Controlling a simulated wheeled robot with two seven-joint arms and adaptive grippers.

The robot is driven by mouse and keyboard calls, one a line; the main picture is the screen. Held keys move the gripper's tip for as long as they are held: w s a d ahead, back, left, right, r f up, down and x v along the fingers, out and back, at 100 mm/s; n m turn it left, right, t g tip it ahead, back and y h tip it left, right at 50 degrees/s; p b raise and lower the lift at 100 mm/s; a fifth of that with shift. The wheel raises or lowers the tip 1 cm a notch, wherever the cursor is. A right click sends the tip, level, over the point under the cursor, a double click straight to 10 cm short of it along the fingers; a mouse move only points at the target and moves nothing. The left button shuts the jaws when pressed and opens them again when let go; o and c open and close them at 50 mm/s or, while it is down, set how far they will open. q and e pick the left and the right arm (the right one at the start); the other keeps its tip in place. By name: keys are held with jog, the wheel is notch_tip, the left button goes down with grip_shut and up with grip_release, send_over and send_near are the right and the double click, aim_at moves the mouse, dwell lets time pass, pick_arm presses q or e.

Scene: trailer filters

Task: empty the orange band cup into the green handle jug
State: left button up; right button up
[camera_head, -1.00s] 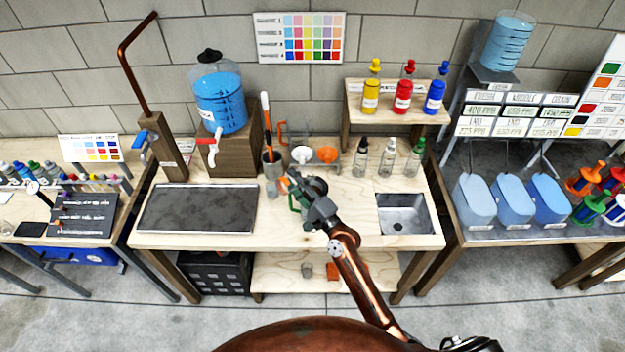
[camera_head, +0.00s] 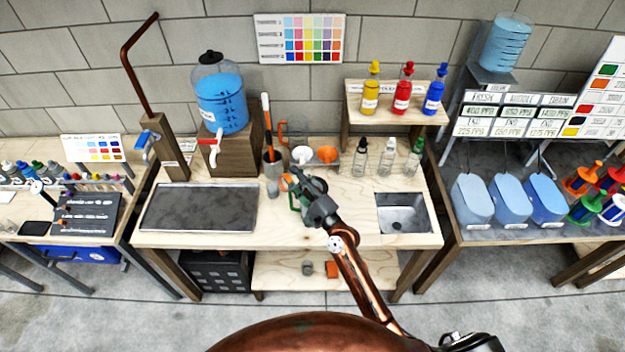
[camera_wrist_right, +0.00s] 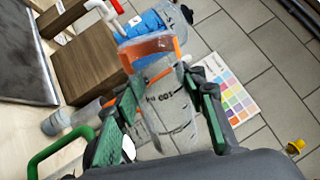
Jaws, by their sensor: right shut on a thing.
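My right gripper (camera_head: 297,182) is over the middle of the workbench. In the right wrist view it (camera_wrist_right: 165,110) is shut on the orange band cup (camera_wrist_right: 170,112), a clear cup with dark markings and an orange band around one end. In the head view only a bit of the orange band (camera_head: 285,184) shows past the fingers. The green handle jug (camera_head: 295,203) is mostly hidden behind the gripper. Its green handle shows at lower left in the right wrist view (camera_wrist_right: 50,150), close beside the gripper. I cannot tell the cup's contents or exact tilt. My left gripper is out of view.
A small clear cup (camera_head: 272,190) stands just left of the gripper. Behind are a tool holder (camera_head: 271,167), an orange-handled jug (camera_head: 283,133), and white (camera_head: 301,154) and orange (camera_head: 327,154) funnels. A dark mat (camera_head: 198,208) lies left; a sink (camera_head: 404,213) is right.

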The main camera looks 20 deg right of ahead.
aim_at(301, 169)
jog(key=shift+w+d+r+m+h+p, duration=0.15)
jog(key=shift+d+r+m+h+p, duration=0.15)
jog(key=shift+m+p, duration=0.55)
jog(key=shift+w+d+r+m+h+p, duration=0.15)
jog(key=shift+d+r+m+p, duration=0.15)
jog(key=shift+m+p, duration=0.55)
jog(key=shift+w+d+r+m+h+p, duration=0.1)
jog(key=shift+d+r+m+h+p, duration=0.3)
jog(key=shift+p, duration=0.6)
jog(key=shift+w+d+r+m+h+p, duration=0.15)
jog(key=shift+d+m+p, duration=0.05)
jog(key=shift+m+p, duration=0.45)
jog(key=shift+w+d+r+m+h+p, duration=0.1)
jog(key=shift+w+d+r+m+p, duration=0.05)
jog(key=shift+m+p, duration=0.45)
dwell(0.4)
dwell(0.8)
